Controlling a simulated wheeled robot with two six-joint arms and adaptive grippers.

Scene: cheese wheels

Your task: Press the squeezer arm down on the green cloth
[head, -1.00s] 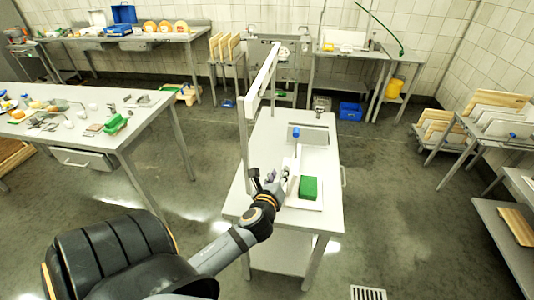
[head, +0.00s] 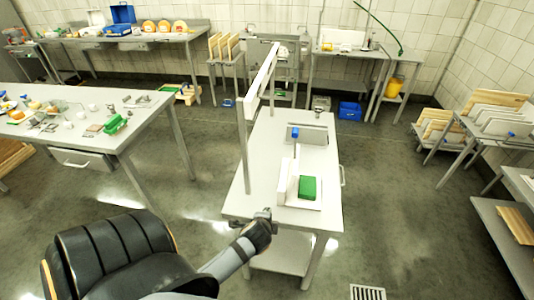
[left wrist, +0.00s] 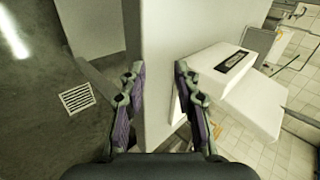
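The green cloth (head: 307,187) looks like a flat block on a white base plate (head: 300,203) near the close end of the narrow table. An upright white piece of the squeezer (head: 291,180) stands along the cloth's left side. A blue grip (head: 295,133) shows farther back, at the end of a thin white arm. My left gripper (head: 264,214) is at the table's near edge, left of the base plate and apart from the cloth. The left wrist view shows its fingers (left wrist: 159,75) open and empty, beside a white body with a dark label (left wrist: 234,62). The cloth is hidden there. My right gripper is not in view.
A tall post with a long white beam (head: 262,72) rises from the narrow table's left side. A cluttered worktable (head: 140,117) stands to the left. Racks with boards (head: 490,120) stand at the right. The floor right of the narrow table is clear, with a drain grate (head: 368,292).

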